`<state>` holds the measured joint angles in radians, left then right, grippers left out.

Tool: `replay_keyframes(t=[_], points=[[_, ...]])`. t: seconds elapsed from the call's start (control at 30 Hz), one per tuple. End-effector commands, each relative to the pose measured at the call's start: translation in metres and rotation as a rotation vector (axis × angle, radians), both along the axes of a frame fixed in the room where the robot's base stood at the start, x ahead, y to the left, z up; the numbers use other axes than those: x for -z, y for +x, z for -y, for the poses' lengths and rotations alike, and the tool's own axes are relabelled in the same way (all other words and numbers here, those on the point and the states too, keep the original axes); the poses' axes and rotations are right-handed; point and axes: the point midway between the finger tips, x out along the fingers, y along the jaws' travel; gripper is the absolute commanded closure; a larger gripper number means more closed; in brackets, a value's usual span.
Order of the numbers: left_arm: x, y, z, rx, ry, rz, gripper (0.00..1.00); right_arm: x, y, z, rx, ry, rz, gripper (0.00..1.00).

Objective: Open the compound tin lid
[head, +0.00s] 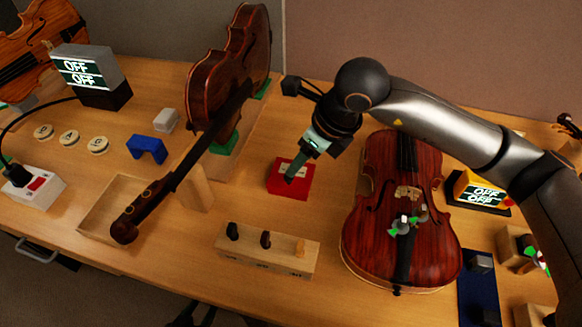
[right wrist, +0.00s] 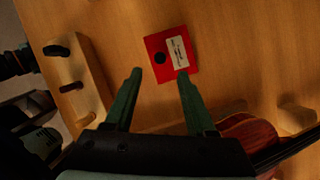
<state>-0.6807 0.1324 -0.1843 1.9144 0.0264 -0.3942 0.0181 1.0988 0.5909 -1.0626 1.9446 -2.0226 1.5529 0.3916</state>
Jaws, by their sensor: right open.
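The compound tin (head: 276,186) is a small red square box on the table between the dark violin and the front violin. In the right wrist view the tin (right wrist: 156,71) shows a red top with a pale label and a round black spot. My right gripper (head: 292,176) hangs over the tin, pointing down, and partly hides it in the head view. In the right wrist view its fingers (right wrist: 160,72) are apart with nothing between them; contact with the tin cannot be told. Dark parts at the head view's bottom edge may be my left gripper (head: 186,317), too cut off to read.
A wooden peg block (head: 262,259) stands in front of the tin. A violin (head: 375,230) lies to the right, and another violin (head: 235,75) leans in a stand to the left. A blue block (head: 147,149) and a shallow tray (head: 97,226) are further left.

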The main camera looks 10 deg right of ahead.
Motion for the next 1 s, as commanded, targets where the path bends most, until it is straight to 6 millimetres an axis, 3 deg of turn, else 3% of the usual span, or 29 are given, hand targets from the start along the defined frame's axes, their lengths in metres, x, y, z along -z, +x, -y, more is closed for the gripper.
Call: replay_keyframes(t=[0.1, 0.3, 0.73, 1.0], points=[[-0.004, 0.000, 0.000, 0.000, 0.000, 0.000, 0.50, 0.023, 0.006, -0.007, -0.001, 0.001, -0.005, 0.44], [-0.006, 0.000, 0.000, 0.000, 0.000, 0.000, 0.50, 0.050, 0.014, -0.016, 0.000, 0.002, -0.002, 0.44], [-0.007, 0.000, 0.000, 0.000, 0.000, 0.000, 0.50, 0.061, 0.018, -0.019, -0.002, 0.002, 0.000, 0.44], [-0.007, 0.000, 0.000, 0.000, 0.000, 0.001, 0.50, 0.061, 0.018, -0.018, -0.002, 0.002, 0.000, 0.72]])
